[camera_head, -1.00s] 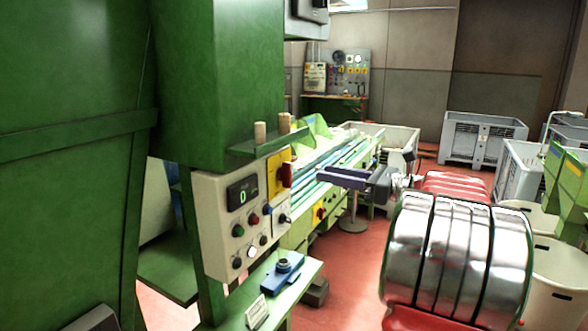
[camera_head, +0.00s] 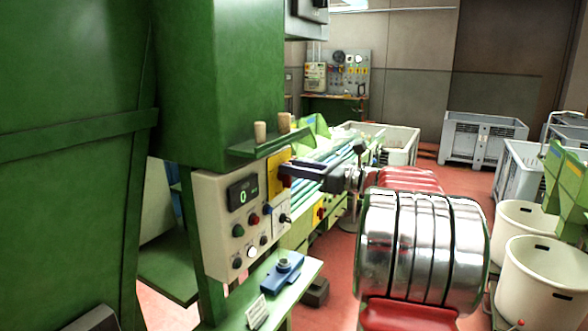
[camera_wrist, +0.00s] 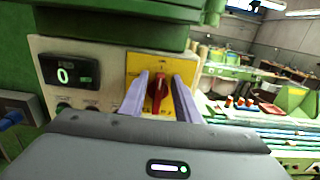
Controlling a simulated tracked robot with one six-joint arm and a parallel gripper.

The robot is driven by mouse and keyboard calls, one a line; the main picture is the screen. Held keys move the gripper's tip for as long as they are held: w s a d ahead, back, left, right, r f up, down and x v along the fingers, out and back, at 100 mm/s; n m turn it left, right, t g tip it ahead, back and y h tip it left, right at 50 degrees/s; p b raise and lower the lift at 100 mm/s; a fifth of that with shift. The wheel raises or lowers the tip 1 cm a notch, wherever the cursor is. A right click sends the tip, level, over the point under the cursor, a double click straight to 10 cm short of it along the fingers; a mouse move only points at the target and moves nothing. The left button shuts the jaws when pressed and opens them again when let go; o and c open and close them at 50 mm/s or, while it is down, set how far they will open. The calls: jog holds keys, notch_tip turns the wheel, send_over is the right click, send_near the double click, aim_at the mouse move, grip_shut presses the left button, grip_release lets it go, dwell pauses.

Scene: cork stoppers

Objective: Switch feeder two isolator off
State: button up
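A red rotary handle (camera_wrist: 158,90) sits on a yellow plate (camera_wrist: 134,64) at the right side of the cream control panel (camera_head: 212,195). In the wrist view the handle stands about upright. The yellow plate also shows in the head view (camera_head: 272,183), where my gripper hides most of the handle. My gripper (camera_head: 288,171) is in front of the plate. In the wrist view its two purple fingers (camera_wrist: 160,94) are apart, one on each side of the handle, with gaps showing. I cannot read which feeder the plate belongs to.
Another red knob on yellow (camera_head: 320,213) is on the green bench behind. Two corks (camera_head: 260,132) stand on a ledge above the panel. A blue device (camera_head: 283,272) and a small sign (camera_head: 257,311) are on the shelf below. Buttons and a display (camera_head: 242,193) are left of the plate.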

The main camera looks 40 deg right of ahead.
jog(key=shift+c, duration=0.6)
grip_shut()
